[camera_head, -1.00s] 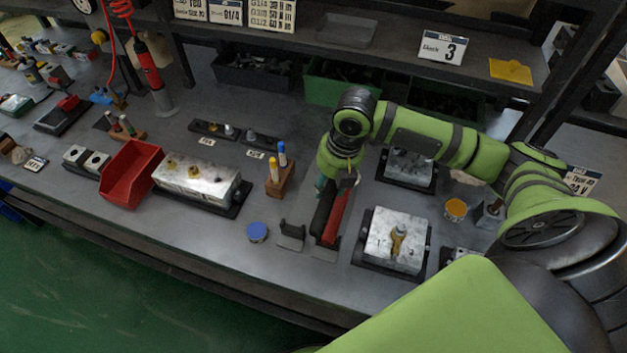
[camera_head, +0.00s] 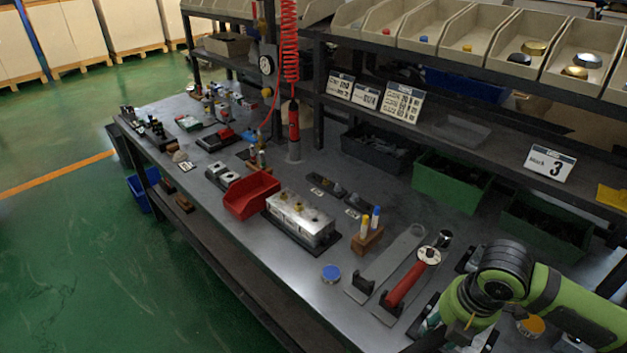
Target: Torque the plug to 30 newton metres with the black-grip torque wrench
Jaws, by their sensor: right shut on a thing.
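My right gripper (camera_head: 448,328) is at the bottom right and shut on the black-grip torque wrench (camera_head: 428,340). Only a dark length of the wrench shows, to the left of the fingers; its head is hidden or out of view. Its holder (camera_head: 388,281) on the bench is empty. Beside it the red-grip torque wrench (camera_head: 408,284) lies in its own holder. The front block that carried an upright plug earlier is not clearly visible, hidden behind my arm or below the frame. My left gripper is not in view.
A silver valve block (camera_head: 300,219) with brass fittings stands mid-bench beside a red bin (camera_head: 250,194). A wooden pen block (camera_head: 367,240) and a blue cap (camera_head: 331,273) stand left of the holders. A shelf with the "3" card (camera_head: 550,163) runs behind.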

